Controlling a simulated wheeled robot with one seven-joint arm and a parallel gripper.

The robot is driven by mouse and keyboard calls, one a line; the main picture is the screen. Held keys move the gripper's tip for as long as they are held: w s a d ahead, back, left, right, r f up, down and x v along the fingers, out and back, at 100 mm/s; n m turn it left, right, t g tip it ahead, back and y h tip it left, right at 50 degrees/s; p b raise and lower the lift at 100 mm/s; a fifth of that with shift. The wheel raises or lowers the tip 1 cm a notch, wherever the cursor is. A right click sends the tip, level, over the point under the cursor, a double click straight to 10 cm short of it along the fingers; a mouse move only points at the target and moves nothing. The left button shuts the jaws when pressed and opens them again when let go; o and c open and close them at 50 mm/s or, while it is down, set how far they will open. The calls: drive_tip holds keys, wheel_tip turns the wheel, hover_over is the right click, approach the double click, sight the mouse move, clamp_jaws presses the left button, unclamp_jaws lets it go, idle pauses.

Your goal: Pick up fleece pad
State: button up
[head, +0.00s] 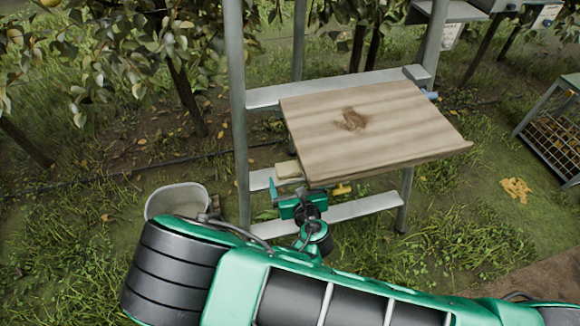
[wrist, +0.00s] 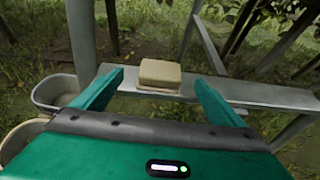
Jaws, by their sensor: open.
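The fleece pad looks like a small beige block (wrist: 160,72) resting on a grey metal rung of the ladder stand in the wrist view. In the head view the pad (head: 287,170) shows at the left edge of the wooden board, low by the rung. My green gripper (head: 300,196) is just in front of and below the pad, partly under the board's near edge. In the wrist view its two fingers (wrist: 160,84) are apart, and the pad appears between and beyond them. Nothing is held. Whether a finger touches the pad cannot be told.
A wooden board (head: 375,125) sits on the stand, overhanging close above my gripper. The stand's left upright (head: 238,110) is near the pad. A pale bucket (head: 160,201) stands on the grass at left. A wire-sided crate (head: 556,135) stands at right.

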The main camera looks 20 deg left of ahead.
sight(290, 173)
drive_tip(key=x, duration=0.3)
drive_tip(key=shift+a, duration=0.1)
drive_tip(key=shift+f+x, duration=0.15)
drive_tip(key=shift+x, duration=1.15)
drive_tip(key=shift+f+x, duration=0.15)
drive_tip(key=shift+x, duration=1.15)
drive_tip(key=c, duration=1.2)
